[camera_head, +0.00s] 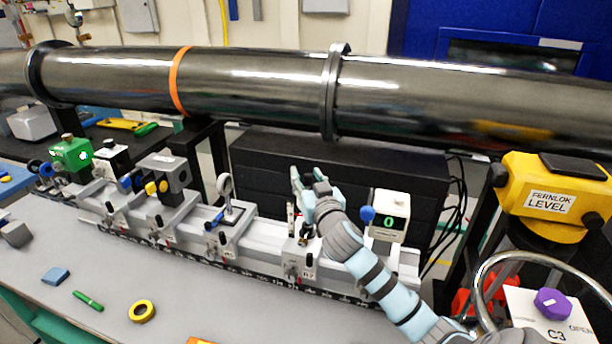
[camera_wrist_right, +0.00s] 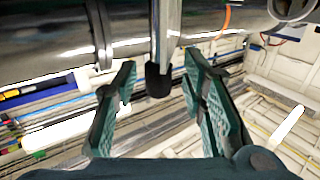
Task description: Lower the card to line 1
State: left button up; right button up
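A thin upright pale piece (camera_head: 291,217), which may be the card edge-on, stands on a rail carriage (camera_head: 296,262) left of my right gripper. I cannot make out its face or any numbered line. My right gripper (camera_head: 309,182) is above this carriage, its arm reaching in from the lower right. In the right wrist view its two green-padded fingers (camera_wrist_right: 160,92) are spread apart with nothing clamped between them. A black-tipped grey post (camera_wrist_right: 158,82) shows in the gap between the fingers; I cannot tell whether it belongs to the card holder. My left gripper is not in view.
A dark beam pipe (camera_head: 250,80) runs across behind the rail. A white box with a green 0 display (camera_head: 389,215) stands right of the gripper. A ring holder (camera_head: 228,205) stands left. A yellow level (camera_head: 553,195) is at right. Yellow tape (camera_head: 142,304) lies on the bench.

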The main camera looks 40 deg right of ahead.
jog(key=shift+s+r, duration=0.1)
jog(key=shift+r, duration=0.1)
jog(key=shift+f, duration=0.1)
grip_shut()
jog(key=shift+f, duration=0.1)
notch_tip(320, 180, down, 7)
jog(key=b, duration=0.5)
jog(key=shift+d+r, duration=0.1)
jog(key=shift+r, duration=0.1)
grip_release()
jog(key=shift+r, duration=0.1)
